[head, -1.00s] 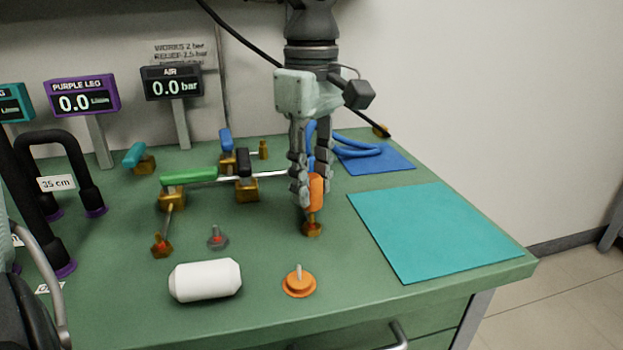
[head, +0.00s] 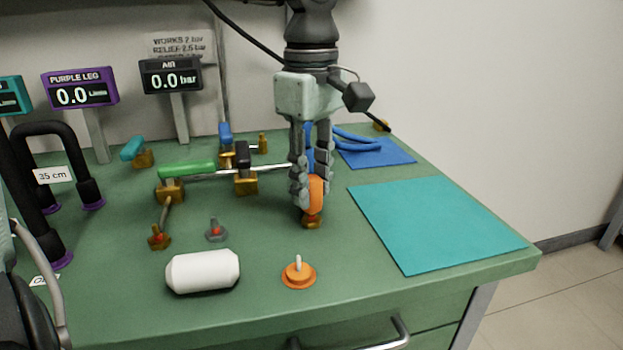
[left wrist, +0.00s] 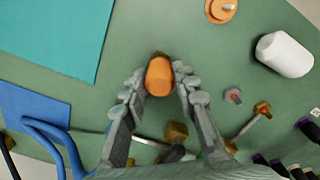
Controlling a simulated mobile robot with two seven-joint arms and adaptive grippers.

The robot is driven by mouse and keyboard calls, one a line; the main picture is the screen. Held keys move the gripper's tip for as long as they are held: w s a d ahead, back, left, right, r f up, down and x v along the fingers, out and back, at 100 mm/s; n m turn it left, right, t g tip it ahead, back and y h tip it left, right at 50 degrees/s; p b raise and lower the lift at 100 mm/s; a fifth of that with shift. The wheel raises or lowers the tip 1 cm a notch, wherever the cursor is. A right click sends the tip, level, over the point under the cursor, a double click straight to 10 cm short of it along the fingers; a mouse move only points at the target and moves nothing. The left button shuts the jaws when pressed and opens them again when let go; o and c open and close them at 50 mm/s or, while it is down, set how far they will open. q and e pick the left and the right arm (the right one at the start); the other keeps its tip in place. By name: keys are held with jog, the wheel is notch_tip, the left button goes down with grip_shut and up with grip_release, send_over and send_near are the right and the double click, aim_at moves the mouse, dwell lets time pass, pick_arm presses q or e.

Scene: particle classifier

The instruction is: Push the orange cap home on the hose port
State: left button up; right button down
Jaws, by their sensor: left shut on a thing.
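The orange cap (head: 316,194) is upright between the fingers of my left gripper (head: 313,192), which is shut on it. Below the cap is the brass hose port (head: 312,223), fixed on the green bench. The cap's lower end is at the top of the port; a reddish band shows there, and little of the port's stem is visible. The fingers hide part of the cap's sides. In the left wrist view the cap (left wrist: 159,77) sits between both fingertips (left wrist: 160,82) and covers most of the port. My right gripper is not in view.
An orange disc with a pin (head: 298,274) and a white cylinder (head: 203,271) lie in front. A teal mat (head: 435,225) is to the right. Brass valves with a green handle (head: 187,169) stand left of the gripper. A blue hose (head: 355,140) lies behind on a blue mat (head: 377,155).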

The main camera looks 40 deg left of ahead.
aim_at(311, 178)
pick_arm(q)
jog(key=shift+f+b, duration=0.7)
jog(key=shift+f, duration=0.2)
jog(key=o, duration=1.1)
notch_tip(311, 178, up, 12)
jog(key=shift+r, duration=0.1)
